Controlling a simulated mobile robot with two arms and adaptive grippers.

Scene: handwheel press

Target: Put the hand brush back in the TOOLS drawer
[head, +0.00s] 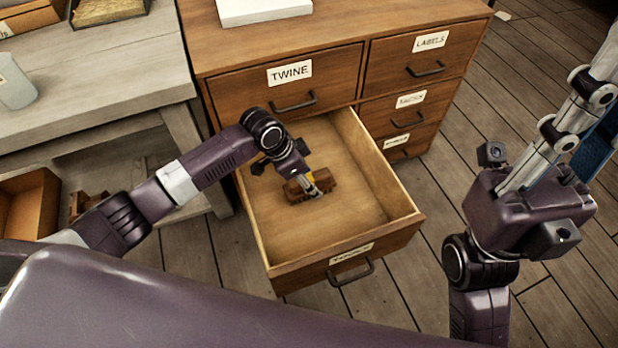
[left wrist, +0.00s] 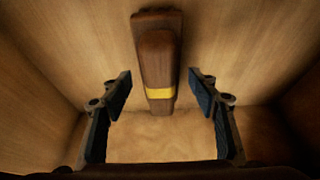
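The hand brush (head: 297,191), brown with a yellow band, lies on the floor of the open lower drawer (head: 405,222). The drawer's front label is too small to read surely. My left gripper (head: 308,183) reaches down into the drawer over the brush and partly hides it. In the left wrist view the brush (left wrist: 157,60) lies lengthwise between the lines of the two open fingers (left wrist: 160,82), with clear gaps on both sides. The fingers hold nothing. My right gripper (head: 575,125) is raised at the right, away from the drawer, its fingertips partly out of frame.
The wooden cabinet (head: 222,50) has shut TWINE (head: 325,78) and LABELS (head: 425,55) drawers, with smaller shut drawers below. A white box (head: 262,10) stands on top. A grey workbench (head: 90,75) stands at left, an orange-brown crate (head: 32,205) below it.

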